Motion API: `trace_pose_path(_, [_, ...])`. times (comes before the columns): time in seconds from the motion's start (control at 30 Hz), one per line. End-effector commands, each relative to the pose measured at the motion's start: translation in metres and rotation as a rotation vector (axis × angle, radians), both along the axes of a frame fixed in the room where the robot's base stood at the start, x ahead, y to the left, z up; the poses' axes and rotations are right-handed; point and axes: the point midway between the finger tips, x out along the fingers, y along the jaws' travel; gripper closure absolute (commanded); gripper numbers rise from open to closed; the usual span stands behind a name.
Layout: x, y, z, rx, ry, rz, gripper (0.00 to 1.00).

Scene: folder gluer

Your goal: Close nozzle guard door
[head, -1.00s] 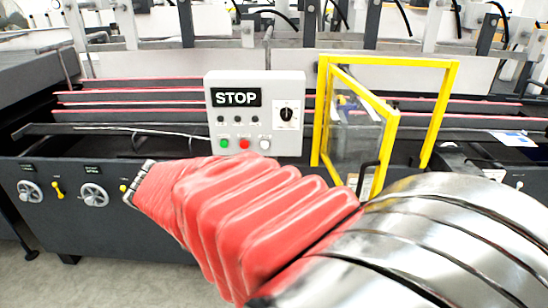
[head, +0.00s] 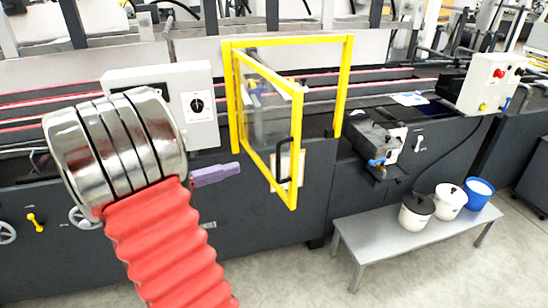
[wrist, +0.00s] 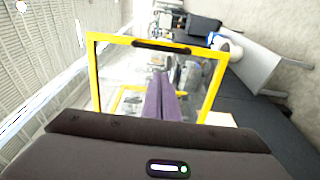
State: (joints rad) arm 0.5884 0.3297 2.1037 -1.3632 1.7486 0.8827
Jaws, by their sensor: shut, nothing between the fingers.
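The nozzle guard door (head: 297,150) is a clear panel in a yellow frame, hinged at the left of a fixed yellow frame (head: 343,88). It stands open, swung out toward me. Its black handle (head: 282,160) is near the free edge. My gripper (head: 236,169), with purple fingers, is shut and empty, left of the door in the head view. In the wrist view the yellow-framed door (wrist: 97,80) lies ahead, its dark handle (wrist: 160,45) along the top bar, and my shut fingers (wrist: 161,76) point at the panel. I cannot tell whether they touch it.
A grey control box (head: 198,100) stands left of the door, partly behind my arm. A glue unit (head: 375,145) juts out to the right. A low grey bench (head: 365,235) holds pots and a blue bucket (head: 480,195). The floor in front is clear.

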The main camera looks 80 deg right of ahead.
Motion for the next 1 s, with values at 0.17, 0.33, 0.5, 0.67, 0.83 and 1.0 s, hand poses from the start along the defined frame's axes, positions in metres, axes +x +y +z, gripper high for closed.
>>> trace_pose_path(0.17, [0.000,0.000,0.000,0.000,0.000,0.000,1.00])
trace_pose_path(0.33, [-0.002,-0.001,0.000,0.001,0.000,-0.001,1.00])
trace_pose_path(0.5, [-0.010,-0.008,0.000,0.001,0.000,-0.002,1.00])
trace_pose_path(0.67, [-0.025,-0.020,0.000,0.002,0.001,-0.004,1.00])
trace_pose_path(0.83, [-0.043,-0.036,0.000,0.003,0.000,-0.004,1.00])
trace_pose_path(1.0, [-0.062,-0.051,0.000,0.003,0.000,-0.005,1.00])
